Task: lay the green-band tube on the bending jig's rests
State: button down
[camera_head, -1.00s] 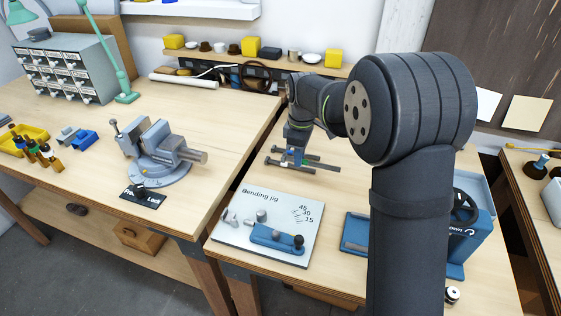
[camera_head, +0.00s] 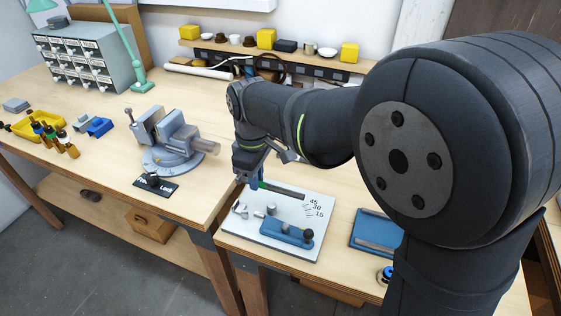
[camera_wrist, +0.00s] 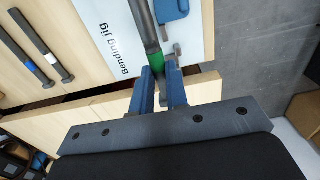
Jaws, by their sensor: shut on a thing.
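The green-band tube is a dark rod with a green band (camera_wrist: 155,60). My gripper (camera_wrist: 161,76) is shut on it near the band, with its blue fingers on both sides. In the head view my gripper (camera_head: 252,182) is partly hidden by my arm, and the tube (camera_head: 285,190) reaches right from it, over the back of the bending jig (camera_head: 250,246). The jig is a white board with grey posts (camera_head: 271,210), a blue lever (camera_head: 284,235) and an angle scale. Whether the tube touches any rest, I cannot tell.
Two more dark tubes, one with a white band (camera_wrist: 28,65) and one with a blue band (camera_wrist: 52,60), lie on the bench in the wrist view. A vise (camera_head: 170,140) stands left of the jig. A blue tray (camera_head: 375,232) lies to its right. A gap parts the two benches.

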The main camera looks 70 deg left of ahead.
aim_at(256, 212)
jog(key=shift+s+d+f, duration=0.1)
jog(key=shift+s+f, duration=0.05)
jog(key=shift+f, duration=1.4)
jog(key=shift+s+d+f, duration=0.1)
jog(key=shift+s+f, duration=0.05)
jog(key=shift+f, duration=1.45)
jog(key=shift+s+f, duration=0.15)
jog(key=shift+f, duration=1.4)
jog(key=shift+f, duration=0.3)
jog(key=c, duration=1.3)
grip_release()
jog(key=shift+c, duration=0.2)
notch_tip(256, 212, up, 17)
jog(key=shift+r, duration=0.2)
